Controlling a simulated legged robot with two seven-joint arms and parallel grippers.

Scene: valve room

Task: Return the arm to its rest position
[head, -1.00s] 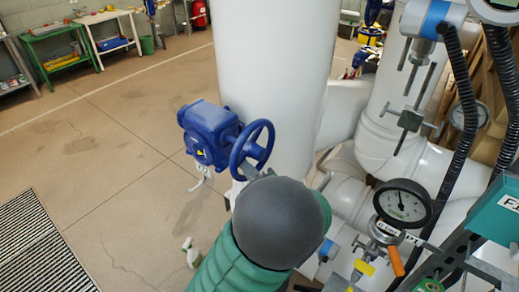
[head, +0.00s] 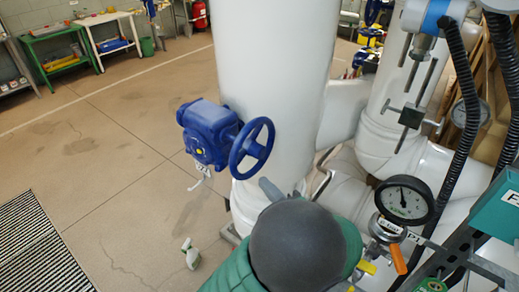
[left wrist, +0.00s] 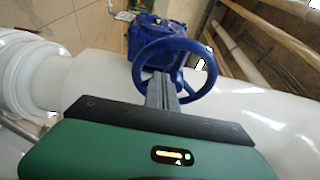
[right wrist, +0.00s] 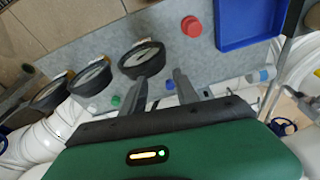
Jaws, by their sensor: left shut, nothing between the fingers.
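The blue handwheel valve (head: 209,135) is mounted on the large white vertical pipe. Its blue handwheel (head: 252,145) faces me, and it also shows at the top of the left wrist view (left wrist: 174,62). My left gripper (head: 268,187) is just below and right of the wheel, mostly hidden behind my dark round arm joint. In the left wrist view its fingers (left wrist: 160,88) are shut together with nothing between them. They overlap the wheel's lower part there; contact cannot be told. My right gripper (right wrist: 162,82) is seen only in its own wrist view, with its fingers apart and empty.
A pressure gauge (head: 404,200) with an orange-handled valve stands right of my left arm. Before my right gripper are dial gauges (right wrist: 142,60), a red cap (right wrist: 191,26) and a blue tray (right wrist: 248,22). The left floor is open.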

